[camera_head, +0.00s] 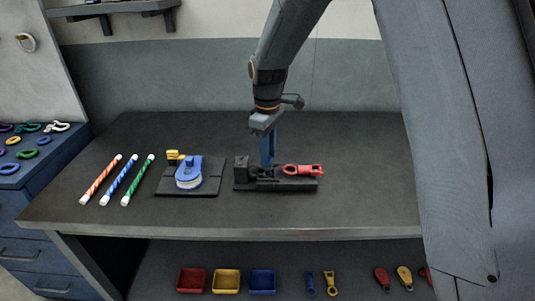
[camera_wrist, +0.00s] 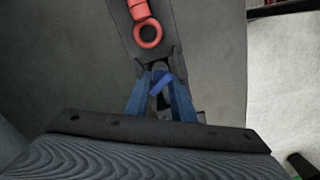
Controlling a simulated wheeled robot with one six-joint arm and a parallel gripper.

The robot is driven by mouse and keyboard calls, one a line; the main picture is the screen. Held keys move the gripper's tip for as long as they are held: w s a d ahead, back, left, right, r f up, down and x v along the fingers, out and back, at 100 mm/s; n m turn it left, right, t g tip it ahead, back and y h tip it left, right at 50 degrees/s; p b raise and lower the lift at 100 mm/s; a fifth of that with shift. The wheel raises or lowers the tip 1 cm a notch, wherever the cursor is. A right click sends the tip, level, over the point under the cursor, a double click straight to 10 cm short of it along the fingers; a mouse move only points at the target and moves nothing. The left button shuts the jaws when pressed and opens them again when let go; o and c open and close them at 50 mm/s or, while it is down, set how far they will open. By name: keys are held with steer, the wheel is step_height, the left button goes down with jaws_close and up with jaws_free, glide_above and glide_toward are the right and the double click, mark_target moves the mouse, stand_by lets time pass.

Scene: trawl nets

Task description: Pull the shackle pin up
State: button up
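A red shackle (camera_head: 302,170) lies on the right part of a dark fixture (camera_head: 312,184) on the bench. In the wrist view its red ring end (camera_wrist: 148,34) shows ahead of the fingers. My gripper (camera_head: 267,163) points down at the left-middle of the fixture, left of the shackle. Its two blue fingers reach down to the fixture in the wrist view (camera_wrist: 158,78). A small bright blue bar (camera_wrist: 160,84), perhaps the pin's handle, lies tilted between the fingers. I cannot tell whether the fingers press on it. The pin's lower part is hidden.
Left of the fixture stands a dark plate with a blue-and-white pulley block (camera_head: 189,173) and a yellow piece (camera_head: 174,156). Striped rods (camera_head: 122,180) lie farther left. Red, yellow and blue bins (camera_head: 227,281) sit on the lower shelf. The bench right of the fixture is clear.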

steer(key=shift+r+p, duration=0.85)
steer(key=shift+r, duration=0.85)
jaws_close()
steer(key=shift+w+r, duration=0.1)
steer(key=o, duration=0.9)
jaws_free()
steer(key=shift+r, duration=0.1)
steer(key=shift+r+b, duration=1.15)
steer(key=shift+r, duration=2.65)
